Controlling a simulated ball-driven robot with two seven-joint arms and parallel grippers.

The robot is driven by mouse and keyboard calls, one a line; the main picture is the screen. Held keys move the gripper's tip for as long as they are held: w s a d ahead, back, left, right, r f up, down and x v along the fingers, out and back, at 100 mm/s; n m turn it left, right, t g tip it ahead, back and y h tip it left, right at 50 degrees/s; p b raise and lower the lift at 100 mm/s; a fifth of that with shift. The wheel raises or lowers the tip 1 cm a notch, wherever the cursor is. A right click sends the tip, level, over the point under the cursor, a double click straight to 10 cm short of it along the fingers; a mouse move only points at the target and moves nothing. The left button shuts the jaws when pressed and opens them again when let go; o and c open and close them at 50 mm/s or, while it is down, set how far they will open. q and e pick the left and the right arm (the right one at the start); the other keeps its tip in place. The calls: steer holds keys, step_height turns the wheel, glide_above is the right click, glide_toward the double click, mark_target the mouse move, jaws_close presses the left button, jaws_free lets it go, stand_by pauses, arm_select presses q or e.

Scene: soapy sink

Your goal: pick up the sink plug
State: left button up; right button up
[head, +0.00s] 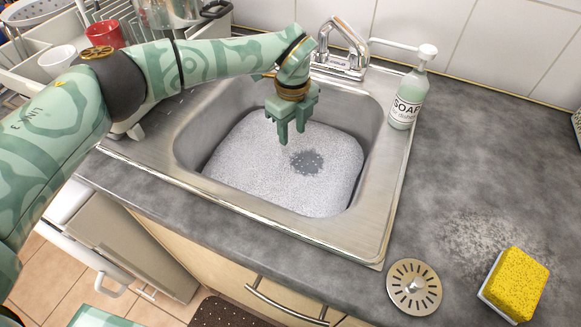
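The sink plug (414,287) is a round metal disc with slots around its rim and a small knob in the middle. It lies flat on the grey counter, right of the sink's front right corner. My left gripper (292,138) hangs over the sink basin, fingers pointing down, above the foam. Its fingers look apart with nothing between them. It is well away from the plug, up and to the left of it. My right gripper is not in view.
The steel sink (376,200) holds white foam (250,165) with a dark patch. A soap bottle (408,95) stands behind right, near the tap (345,50). A yellow sponge (515,283) lies right of the plug. A dish rack with a red cup (105,34) is back left.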

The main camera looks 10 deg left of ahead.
arm_select(q)
steer(key=b, duration=0.2)
glide_above(289, 162)
steer(key=f, duration=0.5)
steer(key=shift+w+d+f, duration=0.1)
steer(key=shift+d+f, duration=0.25)
steer(key=shift+f, duration=0.05)
steer(key=f, duration=0.1)
steer(key=f+b, duration=0.1)
steer(key=f, duration=0.1)
steer(key=f+b, duration=0.1)
steer(key=f, duration=0.1)
steer(key=shift+a+f, duration=0.15)
steer(key=shift+a, duration=0.25)
jaws_close()
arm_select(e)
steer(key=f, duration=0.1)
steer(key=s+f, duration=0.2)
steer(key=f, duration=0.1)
